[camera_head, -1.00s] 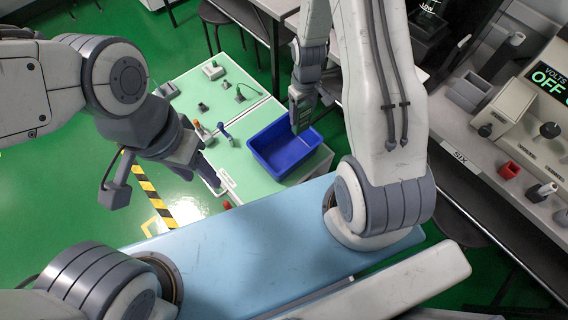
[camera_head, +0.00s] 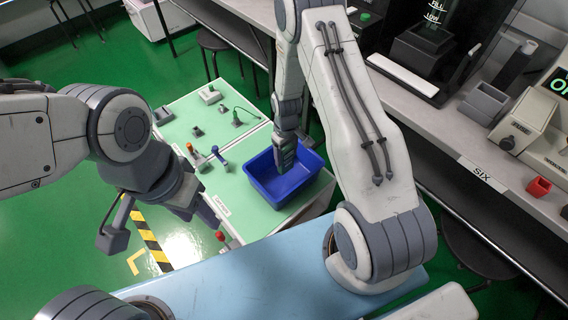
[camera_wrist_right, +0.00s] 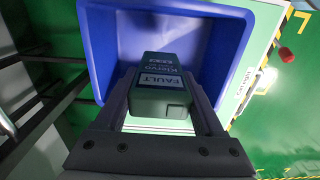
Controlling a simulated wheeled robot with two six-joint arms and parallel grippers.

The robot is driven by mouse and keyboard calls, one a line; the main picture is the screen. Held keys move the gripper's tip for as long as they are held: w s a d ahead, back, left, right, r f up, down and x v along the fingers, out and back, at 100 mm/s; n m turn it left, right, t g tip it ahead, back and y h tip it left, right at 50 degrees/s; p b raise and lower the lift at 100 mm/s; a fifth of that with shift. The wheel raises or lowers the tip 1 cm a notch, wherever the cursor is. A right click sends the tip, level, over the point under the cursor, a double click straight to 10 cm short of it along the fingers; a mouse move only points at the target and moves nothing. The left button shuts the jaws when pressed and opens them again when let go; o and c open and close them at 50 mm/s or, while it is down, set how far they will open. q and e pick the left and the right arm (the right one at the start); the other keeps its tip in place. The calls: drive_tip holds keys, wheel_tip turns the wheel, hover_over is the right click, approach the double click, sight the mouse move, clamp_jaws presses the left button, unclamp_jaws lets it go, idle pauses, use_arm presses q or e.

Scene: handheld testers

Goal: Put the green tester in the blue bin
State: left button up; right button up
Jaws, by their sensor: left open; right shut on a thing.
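The dark green tester (camera_wrist_right: 160,98), with a label reading FAULT, is held between the fingers of my right gripper (camera_head: 284,158). The right wrist view shows it over the blue bin's opening, with bin walls around it. In the head view the tester is mostly hidden by the gripper, and I cannot tell how far it is inside the rim. The blue bin (camera_head: 262,186) stands on the pale green bench top; it also shows in the right wrist view (camera_wrist_right: 232,50). My left gripper (camera_head: 207,212) is open and empty, left of the bin.
The pale green bench (camera_head: 222,185) carries small fixtures and a blue-handled part (camera_head: 217,154) left of the bin. A stool (camera_head: 213,40) stands behind.

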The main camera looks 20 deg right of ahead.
sight(284, 162)
drive_tip(key=shift+w+a+f, duration=0.15)
drive_tip(key=shift+a+f, duration=0.05)
drive_tip(key=shift+a, duration=0.05)
drive_tip(key=shift+f, duration=0.25)
drive_tip(key=shift+f+b, duration=0.55)
drive_tip(key=shift+f, duration=1.15)
